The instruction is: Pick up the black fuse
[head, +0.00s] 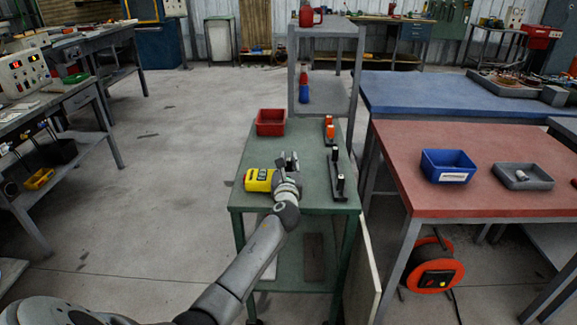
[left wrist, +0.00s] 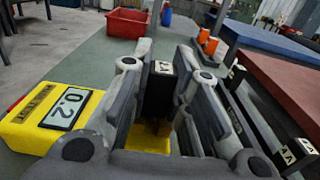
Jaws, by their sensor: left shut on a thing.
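My left gripper (head: 290,163) is over the green table, right beside the yellow meter. In the left wrist view, its two grey fingers (left wrist: 160,80) are shut on a black fuse (left wrist: 157,97) with a white lettered label at its top. The fuse's lower end is hidden between the fingers, with yellow showing below it, so I cannot tell whether it touches the meter. The yellow meter (head: 260,180) has a display reading 0.2 and also shows in the left wrist view (left wrist: 25,125). My right gripper is not in view.
A black holder (head: 338,188) with black, white-labelled uprights stands at the table's right edge. Orange pieces (head: 329,131) stand behind it. A red bin (head: 271,122) sits at the table's back. A red-topped bench (head: 480,200) with a blue bin (head: 447,166) is to the right.

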